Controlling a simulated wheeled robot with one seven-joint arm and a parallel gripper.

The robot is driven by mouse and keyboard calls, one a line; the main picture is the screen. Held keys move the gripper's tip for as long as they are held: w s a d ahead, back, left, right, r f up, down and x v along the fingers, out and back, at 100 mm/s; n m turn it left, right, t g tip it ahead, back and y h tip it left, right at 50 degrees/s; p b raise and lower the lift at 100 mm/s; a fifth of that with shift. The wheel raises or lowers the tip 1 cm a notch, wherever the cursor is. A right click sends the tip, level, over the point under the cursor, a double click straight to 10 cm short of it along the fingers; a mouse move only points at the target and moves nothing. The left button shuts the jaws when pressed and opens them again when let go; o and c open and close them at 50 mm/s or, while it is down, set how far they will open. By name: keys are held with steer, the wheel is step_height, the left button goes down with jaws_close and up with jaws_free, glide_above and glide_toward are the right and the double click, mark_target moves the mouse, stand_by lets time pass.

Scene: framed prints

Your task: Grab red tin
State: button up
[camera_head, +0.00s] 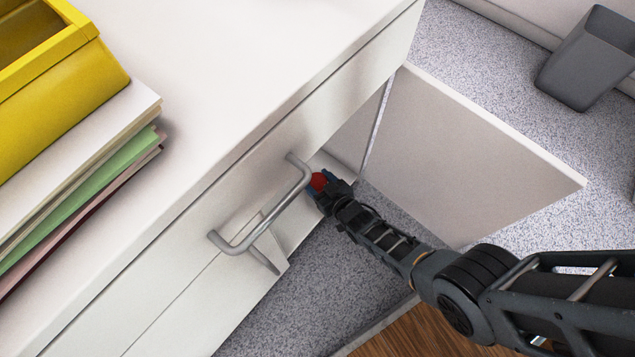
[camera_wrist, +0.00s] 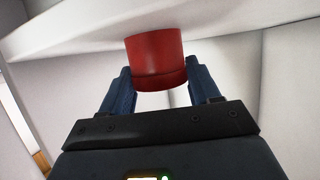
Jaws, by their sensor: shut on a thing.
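The red tin (camera_wrist: 155,55) is a short red cylinder, seen large at the top middle of the wrist view. It stands between the two blue fingers of my gripper (camera_wrist: 157,85), which is shut on it. In the head view, only a small part of the red tin (camera_head: 319,181) shows at the tip of my gripper (camera_head: 322,188), just right of the drawer handle. The tin is at the opening of a white cabinet below the counter. The head view hides most of the tin and the cabinet's inside.
A cabinet door (camera_head: 470,160) stands open right of my gripper. A metal handle (camera_head: 262,212) juts out close on its left, below the white counter (camera_head: 230,60). A yellow box (camera_head: 65,105) rests on stacked folders (camera_head: 85,200). A grey bin (camera_head: 590,60) stands on the carpet.

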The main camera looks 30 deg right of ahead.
steer(key=c, duration=0.6)
steer(key=shift+r, duration=0.15)
